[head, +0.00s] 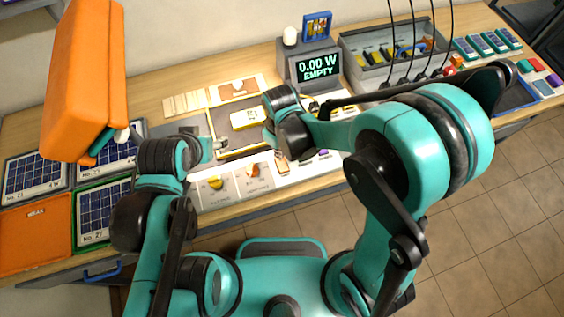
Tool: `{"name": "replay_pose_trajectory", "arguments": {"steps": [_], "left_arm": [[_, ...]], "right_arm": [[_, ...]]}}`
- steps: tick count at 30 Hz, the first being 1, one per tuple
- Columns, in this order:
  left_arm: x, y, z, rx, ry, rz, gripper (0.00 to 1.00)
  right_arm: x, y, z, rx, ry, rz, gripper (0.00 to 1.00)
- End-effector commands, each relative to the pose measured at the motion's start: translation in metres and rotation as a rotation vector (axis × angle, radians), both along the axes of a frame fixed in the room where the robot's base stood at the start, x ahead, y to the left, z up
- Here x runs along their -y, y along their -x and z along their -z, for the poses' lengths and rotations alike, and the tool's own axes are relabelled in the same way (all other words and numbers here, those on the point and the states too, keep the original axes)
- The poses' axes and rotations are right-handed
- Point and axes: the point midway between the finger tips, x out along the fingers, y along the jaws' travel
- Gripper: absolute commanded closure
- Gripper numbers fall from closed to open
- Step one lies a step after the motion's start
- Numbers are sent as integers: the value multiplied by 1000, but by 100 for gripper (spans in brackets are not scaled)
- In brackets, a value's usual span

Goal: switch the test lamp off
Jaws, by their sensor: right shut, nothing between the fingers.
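A large orange hood (85,85), which looks like the test lamp, hangs at the upper left, close to the camera. A small pale part (122,134) shows at its lower right edge. I cannot make out a switch or tell its setting. My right gripper (283,112) is over the middle of the bench, beside a framed tray, shut and empty, its fingertips hard to make out. My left gripper (212,147) is left of that tray, right of the hood and apart from it. Its fingers are too small to judge.
The framed tray (217,122) holds a pale yellow block (247,118). A tester (313,68) behind reads "0.00 W EMPTY". Solar panels (105,212) and an orange mat (35,235) lie at left. A grey rack (372,72) with cables stands at right. My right arm covers the right front.

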Motion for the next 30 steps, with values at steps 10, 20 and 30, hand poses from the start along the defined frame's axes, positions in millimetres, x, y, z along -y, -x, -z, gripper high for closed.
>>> {"name": "replay_pose_trajectory", "arguments": {"steps": [10,20,30], "left_arm": [[0,0,5,0,0,0,44],[0,0,9,0,0,0,44],[0,0,14,0,0,0,44]], "right_arm": [[0,0,5,0,0,0,100],[0,0,10,0,0,0,100],[0,0,15,0,0,0,100]]}}
